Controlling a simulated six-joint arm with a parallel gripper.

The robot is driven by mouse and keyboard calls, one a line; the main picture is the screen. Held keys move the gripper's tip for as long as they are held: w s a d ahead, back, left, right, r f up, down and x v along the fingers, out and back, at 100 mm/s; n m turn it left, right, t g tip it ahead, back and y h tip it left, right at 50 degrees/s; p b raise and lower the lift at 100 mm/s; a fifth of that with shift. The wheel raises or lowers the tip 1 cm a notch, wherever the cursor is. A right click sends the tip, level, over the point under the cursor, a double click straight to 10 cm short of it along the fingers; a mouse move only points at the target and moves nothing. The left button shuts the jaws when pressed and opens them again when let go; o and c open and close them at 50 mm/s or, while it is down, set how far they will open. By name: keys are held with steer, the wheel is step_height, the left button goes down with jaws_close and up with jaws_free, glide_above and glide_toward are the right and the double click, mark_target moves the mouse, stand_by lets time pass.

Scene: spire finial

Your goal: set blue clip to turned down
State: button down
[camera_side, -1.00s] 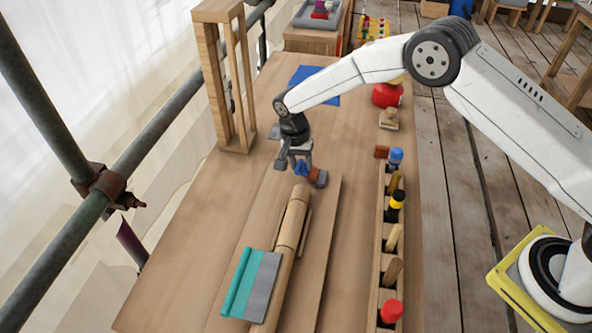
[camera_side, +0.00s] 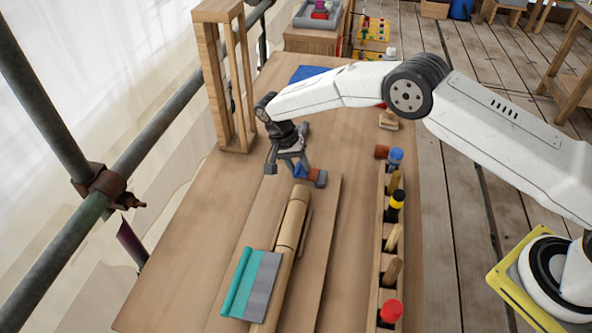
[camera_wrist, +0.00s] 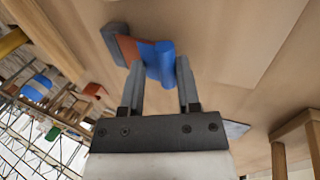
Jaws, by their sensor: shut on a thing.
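The blue clip (camera_side: 301,171) sits at the far end of the wooden board, against a red-brown piece (camera_side: 313,174) and a grey block (camera_side: 321,179). In the wrist view the blue clip (camera_wrist: 158,60) lies between the fingertips, with the red-brown piece (camera_wrist: 131,50) and grey block (camera_wrist: 117,43) beside it. My gripper (camera_side: 288,168) is tilted and shut on the clip; it also shows in the wrist view (camera_wrist: 160,72). The exact contact is small in the side view, and I cannot tell the clip's exact angle.
A wooden roll (camera_side: 291,228) lies along the board, with a teal and grey piece (camera_side: 252,284) nearer the camera. A long rack (camera_side: 378,240) of coloured pegs stands at the right. A tall wooden frame (camera_side: 228,135) stands at the back left. The table between frame and board is clear.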

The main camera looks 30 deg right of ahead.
steer(key=shift+s+f+g+h, duration=0.1)
steer(key=shift+f+g+h, duration=0.2)
steer(key=shift+c, duration=1.5)
jaws_free()
steer(key=shift+r, duration=0.1)
steer(key=shift+r, duration=0.15)
steer(key=v, duration=0.7)
steer(key=shift+r, duration=0.25)
